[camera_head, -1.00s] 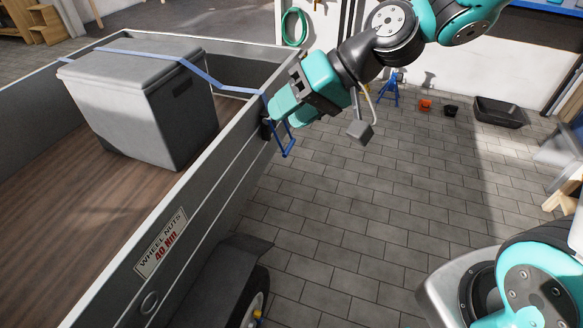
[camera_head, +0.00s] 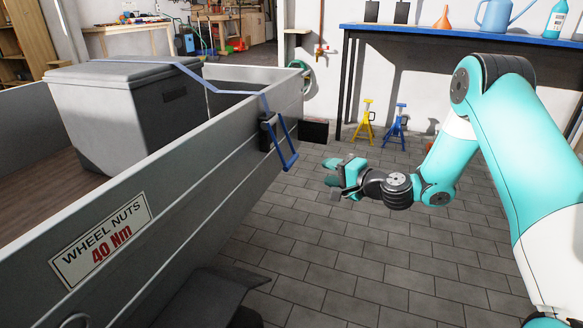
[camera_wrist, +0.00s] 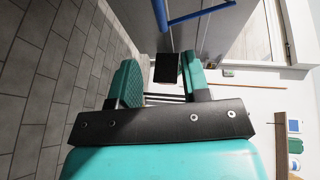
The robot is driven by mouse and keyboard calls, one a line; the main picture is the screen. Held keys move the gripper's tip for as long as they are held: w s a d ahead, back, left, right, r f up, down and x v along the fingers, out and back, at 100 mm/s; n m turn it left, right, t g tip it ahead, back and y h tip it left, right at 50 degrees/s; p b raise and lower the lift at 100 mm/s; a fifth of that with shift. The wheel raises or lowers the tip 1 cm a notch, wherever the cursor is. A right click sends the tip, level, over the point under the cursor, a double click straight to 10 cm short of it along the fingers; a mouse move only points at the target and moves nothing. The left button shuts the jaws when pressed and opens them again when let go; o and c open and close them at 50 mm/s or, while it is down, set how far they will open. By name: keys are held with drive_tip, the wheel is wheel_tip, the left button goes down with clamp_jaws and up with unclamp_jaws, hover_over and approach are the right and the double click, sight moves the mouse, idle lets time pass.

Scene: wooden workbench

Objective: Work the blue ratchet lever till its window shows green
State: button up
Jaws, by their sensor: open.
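The blue ratchet lever (camera_head: 286,150) hangs tilted outward and down from a black ratchet body (camera_head: 267,130) on the trailer's side wall. Part of the blue lever shows at the top of the wrist view (camera_wrist: 200,14). No coloured window is readable in either view. My gripper (camera_head: 331,172) is open to the right of the lever, slightly lower and apart from it. In the wrist view its two teal fingers (camera_wrist: 158,82) stand apart. A dark block (camera_wrist: 166,67) appears between them; I cannot tell what it is or how far off.
A blue strap (camera_head: 225,91) runs from the ratchet over a grey box (camera_head: 125,105) in the trailer (camera_head: 185,165). Yellow (camera_head: 366,122) and blue (camera_head: 396,128) stands are by the back wall, under a blue-topped bench (camera_head: 430,34). The paved floor (camera_head: 350,255) beside the trailer is clear.

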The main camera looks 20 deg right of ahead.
sight(292, 159)
drive_tip(key=b+x, duration=0.3)
drive_tip(key=x, duration=1)
drive_tip(key=shift+w+a+f, duration=0.2)
drive_tip(key=shift+w+a, duration=0.25)
drive_tip(key=shift+w, duration=0.2)
drive_tip(key=shift+r, duration=0.1)
clamp_jaws()
